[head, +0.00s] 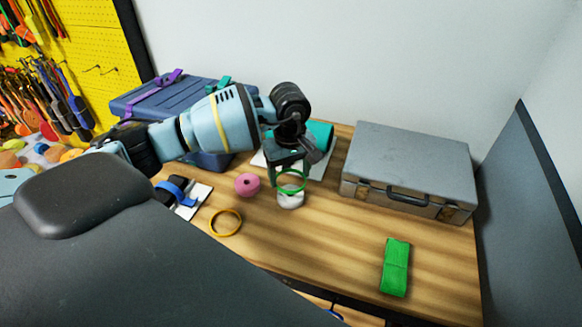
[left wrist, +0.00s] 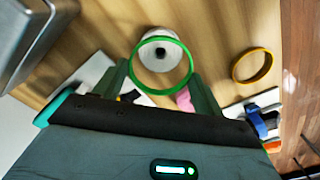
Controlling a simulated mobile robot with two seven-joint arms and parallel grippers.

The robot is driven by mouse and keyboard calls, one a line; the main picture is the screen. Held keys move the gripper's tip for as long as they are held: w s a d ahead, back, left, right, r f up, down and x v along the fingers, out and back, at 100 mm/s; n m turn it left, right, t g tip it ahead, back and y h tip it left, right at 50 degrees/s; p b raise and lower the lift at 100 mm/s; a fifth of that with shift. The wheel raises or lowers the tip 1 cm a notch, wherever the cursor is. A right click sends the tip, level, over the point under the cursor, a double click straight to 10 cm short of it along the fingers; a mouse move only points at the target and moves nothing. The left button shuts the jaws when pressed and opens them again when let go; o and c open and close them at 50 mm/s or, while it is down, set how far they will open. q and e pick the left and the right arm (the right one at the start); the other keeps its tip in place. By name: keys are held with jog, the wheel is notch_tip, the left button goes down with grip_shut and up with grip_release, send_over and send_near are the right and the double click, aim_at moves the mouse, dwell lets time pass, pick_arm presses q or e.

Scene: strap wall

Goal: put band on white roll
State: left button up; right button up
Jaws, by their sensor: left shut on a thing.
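My left gripper (head: 291,172) is shut on a thin green band (head: 292,193), a hoop held between its two fingertips. The white roll (head: 290,202) stands upright on the wooden table below the gripper. In the left wrist view the band (left wrist: 161,92) hangs between the fingers (left wrist: 158,82), and the white roll (left wrist: 174,56) with its dark centre hole shows through and past the hoop. The band overlaps the roll's top in the head view; I cannot tell whether it touches it. My right gripper is in neither view.
A pink roll (head: 247,184) stands just left of the white roll. A yellow band (head: 239,226) lies on the table in front. A grey case (head: 410,165) is at the right, a green bundle (head: 395,268) at the front right, and a blue case (head: 150,97) behind my arm.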

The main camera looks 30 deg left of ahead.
aim_at(290, 189)
pick_arm(q)
jog(key=shift+f+b, duration=0.55)
jog(key=shift+f, duration=1.25)
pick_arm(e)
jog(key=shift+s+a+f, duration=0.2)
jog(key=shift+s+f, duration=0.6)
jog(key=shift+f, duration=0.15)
pick_arm(q)
jog(key=shift+f, duration=0.25)
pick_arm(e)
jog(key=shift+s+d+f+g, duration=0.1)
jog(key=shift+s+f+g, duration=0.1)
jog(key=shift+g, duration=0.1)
pick_arm(q)
jog(key=shift+f, duration=0.1)
jog(key=shift+f+b, duration=0.35)
jog(key=shift+f, duration=0.05)
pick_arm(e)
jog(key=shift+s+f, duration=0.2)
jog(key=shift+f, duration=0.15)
pick_arm(q)
jog(key=shift+f, duration=0.35)
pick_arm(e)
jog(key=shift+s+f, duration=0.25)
pick_arm(q)
jog(key=shift+f, duration=0.1)
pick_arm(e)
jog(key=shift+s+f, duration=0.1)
